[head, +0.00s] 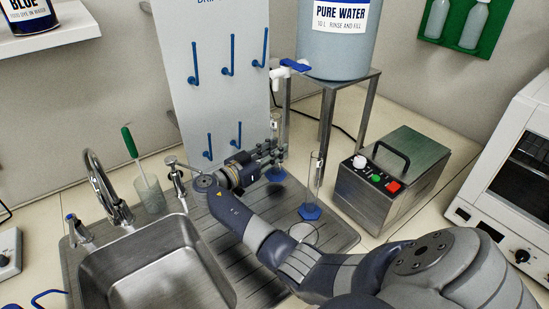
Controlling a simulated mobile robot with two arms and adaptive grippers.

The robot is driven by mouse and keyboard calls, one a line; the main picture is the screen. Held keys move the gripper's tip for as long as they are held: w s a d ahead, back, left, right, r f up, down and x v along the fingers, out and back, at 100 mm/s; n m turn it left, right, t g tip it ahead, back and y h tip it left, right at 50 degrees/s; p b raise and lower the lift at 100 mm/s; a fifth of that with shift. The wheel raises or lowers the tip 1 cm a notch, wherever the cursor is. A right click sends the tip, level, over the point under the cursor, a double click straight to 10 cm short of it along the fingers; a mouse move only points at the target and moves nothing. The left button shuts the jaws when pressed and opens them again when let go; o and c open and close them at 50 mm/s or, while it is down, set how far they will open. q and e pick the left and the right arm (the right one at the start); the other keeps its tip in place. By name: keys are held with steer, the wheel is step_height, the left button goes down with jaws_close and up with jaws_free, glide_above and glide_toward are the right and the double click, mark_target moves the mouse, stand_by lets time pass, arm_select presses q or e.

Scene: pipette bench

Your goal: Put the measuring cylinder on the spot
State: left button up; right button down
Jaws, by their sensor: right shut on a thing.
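My right gripper (272,152) is shut on a measuring cylinder (274,126), a clear tube with a blue foot (276,175). It looks upright at the back of the steel drainboard; I cannot tell whether its foot touches the surface. The fingers hide the middle of the tube. A second clear cylinder (314,178) with a blue six-sided foot stands upright on the drainboard, to the right and nearer. A pale round outline (303,233), possibly the spot, lies just in front of it, partly hidden by my arm. My left gripper is not in view.
A sink (150,265) with a curved tap (103,185) is at left, beside a beaker holding a green-handled brush (129,142). A pegboard (215,75) stands behind. A water tank (338,45) with a blue-handled tap sits on a metal stand. A steel box (392,175) stands right.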

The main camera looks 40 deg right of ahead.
mark_target(275, 173)
step_height(275, 173, down, 3)
steer(key=shift+r+p, duration=0.15)
steer(key=shift+p, duration=0.4)
steer(key=shift+a+f, duration=0.1)
steer(key=shift+f, duration=0.2)
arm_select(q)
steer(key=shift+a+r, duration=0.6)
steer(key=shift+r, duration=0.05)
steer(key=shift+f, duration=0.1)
arm_select(e)
steer(key=shift+f, duration=0.1)
steer(key=c, duration=1.8)
jaws_free()
steer(key=o, duration=0.5)
